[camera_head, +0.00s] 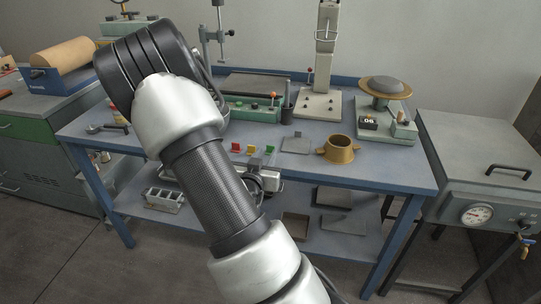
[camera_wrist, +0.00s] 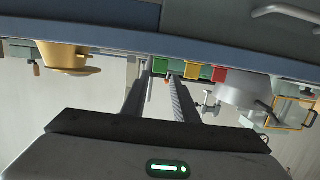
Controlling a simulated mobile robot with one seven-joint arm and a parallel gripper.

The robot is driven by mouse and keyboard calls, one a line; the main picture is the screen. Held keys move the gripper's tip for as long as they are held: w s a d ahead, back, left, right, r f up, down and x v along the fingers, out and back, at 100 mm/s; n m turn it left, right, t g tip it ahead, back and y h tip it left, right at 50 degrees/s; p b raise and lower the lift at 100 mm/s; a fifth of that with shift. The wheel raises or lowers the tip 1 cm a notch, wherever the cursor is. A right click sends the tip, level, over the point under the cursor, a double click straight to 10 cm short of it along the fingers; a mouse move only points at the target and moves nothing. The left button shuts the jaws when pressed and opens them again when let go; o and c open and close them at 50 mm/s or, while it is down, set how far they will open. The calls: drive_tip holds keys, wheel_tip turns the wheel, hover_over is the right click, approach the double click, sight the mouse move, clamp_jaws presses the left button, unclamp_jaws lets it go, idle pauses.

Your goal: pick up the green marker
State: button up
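The green marker (camera_head: 269,150) is a small upright block near the front edge of the blue bench, the rightmost of three coloured markers in the head view. In the wrist view, where the scene appears upside down, the green marker (camera_wrist: 160,67) shows between the tips of my gripper (camera_wrist: 160,76). The two fingers stand apart with a gap between them, and nothing is held. Whether the fingers reach around the marker or stay short of it, I cannot tell. My forearm hides most of my gripper in the head view.
A yellow marker (camera_head: 250,149) and a red marker (camera_head: 236,148) stand left of the green one. A brass pot (camera_head: 339,150) and a grey plate (camera_head: 297,145) are to its right. A green-based device (camera_head: 250,110) stands behind. The bench's front right (camera_head: 395,178) is clear.

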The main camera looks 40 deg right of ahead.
sight(270, 148)
drive_tip(key=shift+b+x, duration=0.65)
drive_tip(key=shift+x, duration=2.85)
drive_tip(key=shift+a+f, duration=0.1)
drive_tip(key=shift+f, duration=0.05)
clamp_jaws()
